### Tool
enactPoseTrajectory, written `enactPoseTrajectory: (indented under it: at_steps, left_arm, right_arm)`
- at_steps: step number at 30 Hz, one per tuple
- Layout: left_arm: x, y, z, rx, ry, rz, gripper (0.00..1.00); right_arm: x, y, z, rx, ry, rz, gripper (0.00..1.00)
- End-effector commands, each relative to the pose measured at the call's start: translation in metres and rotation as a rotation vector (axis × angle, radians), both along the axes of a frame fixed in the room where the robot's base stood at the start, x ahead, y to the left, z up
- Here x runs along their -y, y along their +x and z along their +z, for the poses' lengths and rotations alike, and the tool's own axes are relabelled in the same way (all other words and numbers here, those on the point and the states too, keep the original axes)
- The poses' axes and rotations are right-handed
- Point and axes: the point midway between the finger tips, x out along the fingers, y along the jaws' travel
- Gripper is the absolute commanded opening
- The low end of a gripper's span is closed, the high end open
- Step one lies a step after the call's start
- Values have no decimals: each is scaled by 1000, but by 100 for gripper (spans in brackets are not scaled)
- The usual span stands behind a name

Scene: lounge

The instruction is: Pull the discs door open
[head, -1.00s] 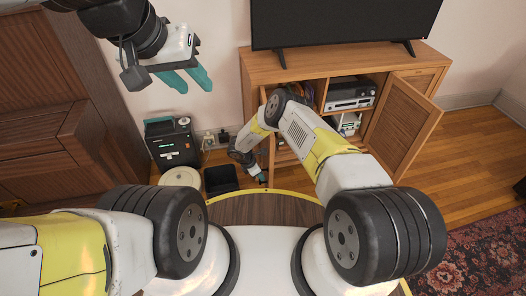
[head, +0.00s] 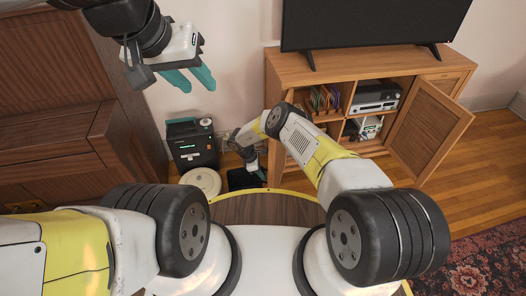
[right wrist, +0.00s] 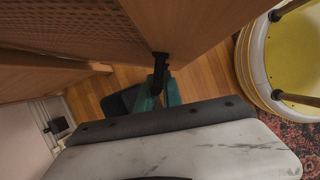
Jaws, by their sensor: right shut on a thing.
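The wooden cabinet (head: 400,62) stands ahead under a TV. Its left compartment shows a row of discs (head: 322,98), so the discs door stands at least partly open. In the head view my right arm mostly hides that door. In the right wrist view the woven door panel (right wrist: 75,28) is close, with a small dark handle (right wrist: 159,60) at its edge. My right gripper (right wrist: 161,82) is shut on this handle; it also shows low beside the cabinet in the head view (head: 251,160). My left gripper (head: 190,79) is open and empty, raised at the upper left.
The cabinet's right door (head: 430,128) stands wide open, beside shelves with a grey player (head: 375,97). A black bin (head: 243,179), a pale round object (head: 202,181) and a black device (head: 192,145) stand on the floor at left. Wooden floor (head: 485,150) is clear at right.

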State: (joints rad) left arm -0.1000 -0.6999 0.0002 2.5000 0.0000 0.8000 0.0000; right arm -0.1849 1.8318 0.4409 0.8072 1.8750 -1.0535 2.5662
Motion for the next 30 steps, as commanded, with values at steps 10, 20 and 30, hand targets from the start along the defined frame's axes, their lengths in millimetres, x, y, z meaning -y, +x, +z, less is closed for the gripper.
enactPoseTrajectory:
  at_steps: [10, 20, 30]
  left_arm:
    - [0, 0, 0, 0, 0, 0, 36]
    - [0, 0, 0, 0, 0, 0, 36]
    - [0, 0, 0, 0, 0, 0, 36]
  right_arm:
    - [0, -1, -1, -2, 2, 1, 32]
    - [-2, 0, 3, 0, 1, 1, 32]
    - [-23, -1, 52, 1, 2, 4, 32]
